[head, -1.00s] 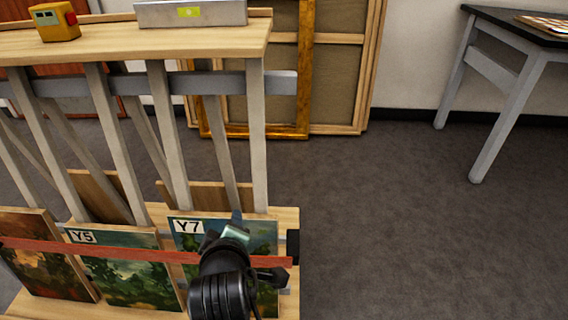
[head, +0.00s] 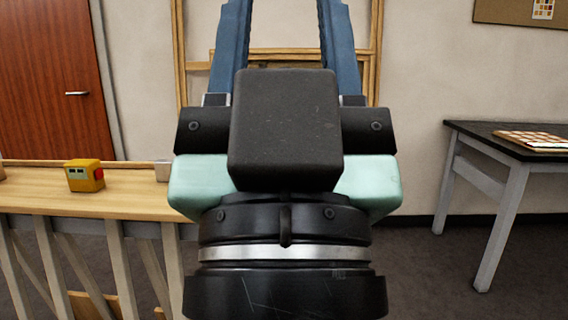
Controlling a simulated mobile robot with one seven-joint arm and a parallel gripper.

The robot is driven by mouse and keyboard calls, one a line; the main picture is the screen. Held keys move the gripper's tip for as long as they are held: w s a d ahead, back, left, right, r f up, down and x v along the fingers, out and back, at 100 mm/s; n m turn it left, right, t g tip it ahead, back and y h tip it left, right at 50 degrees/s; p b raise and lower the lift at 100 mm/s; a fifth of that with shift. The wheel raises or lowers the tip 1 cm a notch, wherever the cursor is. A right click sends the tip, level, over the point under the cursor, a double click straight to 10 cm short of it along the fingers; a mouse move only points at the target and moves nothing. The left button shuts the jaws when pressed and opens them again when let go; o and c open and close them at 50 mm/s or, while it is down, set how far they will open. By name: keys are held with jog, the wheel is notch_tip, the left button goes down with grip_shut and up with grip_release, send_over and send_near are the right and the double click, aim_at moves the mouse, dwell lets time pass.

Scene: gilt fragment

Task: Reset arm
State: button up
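My gripper (head: 285,20) fills the middle of the head view, large and close to the camera. It points up, with two blue fingers spread well apart. The fingertips run out of the top edge of the picture. I see nothing held between the visible parts of the fingers. The black and pale green gripper body hides much of the scene behind it.
A wooden rack (head: 125,198) stands at lower left, with a yellow device (head: 85,175) on top. Gilt and wooden frames (head: 376,50) lean on the back wall. A dark-topped table (head: 480,137) bearing a checkered board (head: 535,139) stands right. Floor between rack and table looks clear.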

notch_tip(320, 180, up, 27)
jog(key=p, duration=2.4)
jog(key=shift+f, duration=0.15)
jog(key=shift+w, duration=0.1)
